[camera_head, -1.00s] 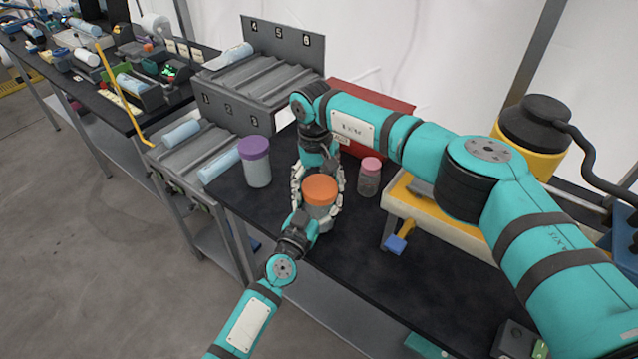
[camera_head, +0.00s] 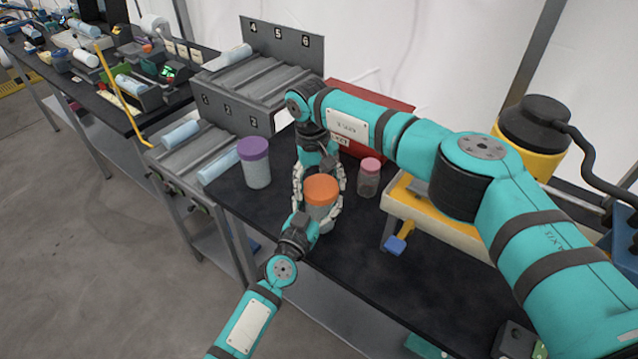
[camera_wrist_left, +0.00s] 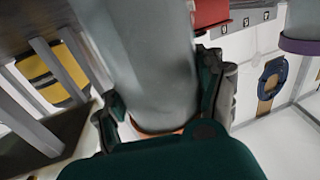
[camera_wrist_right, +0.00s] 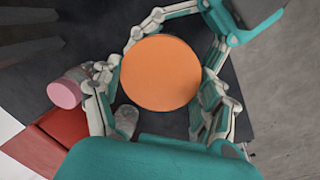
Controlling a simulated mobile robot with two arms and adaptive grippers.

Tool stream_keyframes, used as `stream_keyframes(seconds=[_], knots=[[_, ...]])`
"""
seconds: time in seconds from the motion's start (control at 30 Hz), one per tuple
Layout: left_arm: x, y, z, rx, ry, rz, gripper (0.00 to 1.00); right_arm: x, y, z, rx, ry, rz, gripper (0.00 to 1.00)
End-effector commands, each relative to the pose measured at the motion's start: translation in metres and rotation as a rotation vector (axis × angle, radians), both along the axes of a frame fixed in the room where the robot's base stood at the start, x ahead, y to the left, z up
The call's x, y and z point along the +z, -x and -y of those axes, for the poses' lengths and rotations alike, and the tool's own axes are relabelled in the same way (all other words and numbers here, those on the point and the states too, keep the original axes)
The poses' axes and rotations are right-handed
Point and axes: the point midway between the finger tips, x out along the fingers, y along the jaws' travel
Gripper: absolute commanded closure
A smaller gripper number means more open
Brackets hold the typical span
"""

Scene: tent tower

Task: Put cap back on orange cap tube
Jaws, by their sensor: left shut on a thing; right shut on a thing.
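The grey tube (camera_head: 322,214) stands upright over the dark table, with the orange cap (camera_head: 321,188) over its top. The tube also fills the middle of the left wrist view (camera_wrist_left: 150,65), where an orange edge shows at its end. I cannot tell whether the cap is fully seated. My left gripper (camera_head: 318,228) is shut around the tube's body from the front. My right gripper (camera_head: 320,184) reaches from behind, with its fingers closed on both sides of the orange cap. The right wrist view shows the round cap (camera_wrist_right: 161,73) from above, between the fingers.
A purple-capped tube (camera_head: 255,165) stands to the left and a pink-capped jar (camera_head: 368,178) close on the right. A red box (camera_head: 370,120) is behind. Grey numbered racks (camera_head: 265,75) are at the back left, a yellow-edged stand (camera_head: 435,220) to the right.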

Motion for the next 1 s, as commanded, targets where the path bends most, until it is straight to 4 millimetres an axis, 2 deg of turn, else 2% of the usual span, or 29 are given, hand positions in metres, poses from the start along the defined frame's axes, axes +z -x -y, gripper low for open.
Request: stream_keyframes(seconds=[0.03, 0.6, 1.0], knots=[[0.0047, -0.0028, -0.0036, 0.009, 0.001, 0.01, 0.89, -0.0017, 0.0004, 0.0047, -0.005, 0.0, -0.006, 0.5], [0.0021, -0.0027, -0.0049, 0.011, 0.002, 0.005, 0.89, 0.0018, 0.0011, 0.0023, 0.0, -0.014, -0.007, 0.5], [0.001, -0.0021, -0.0046, 0.01, 0.001, 0.003, 0.89, -0.0035, 0.0004, 0.0013, 0.002, -0.019, -0.003, 0.5]])
